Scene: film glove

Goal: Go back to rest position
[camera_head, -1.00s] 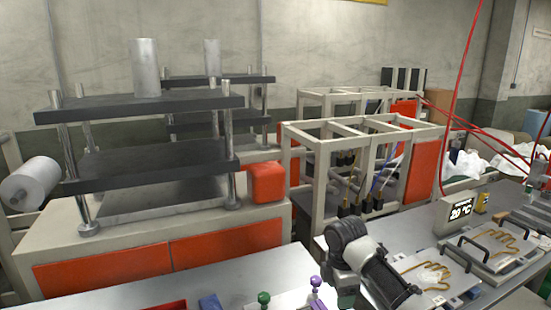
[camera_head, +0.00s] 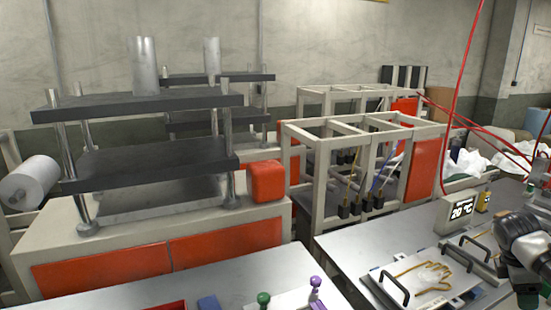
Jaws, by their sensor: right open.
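My right arm (camera_head: 522,240) comes in at the right edge, over the right end of the metal bench. The dark end of my right gripper (camera_head: 528,294) shows low at the right edge; its fingertips are hard to make out. I see nothing held in it. A white film glove (camera_head: 436,275) lies on a plate with a gold hand-shaped outline and black handles (camera_head: 394,289), to the left of my right gripper. My left gripper is not in view.
A second plate with a black handle (camera_head: 476,246) lies behind, partly hidden by my arm. A display reading 20 °C (camera_head: 461,211) stands on the bench. A green knob (camera_head: 263,299) and a purple knob (camera_head: 315,283) stand at the front. The bench's left part (camera_head: 350,248) is clear.

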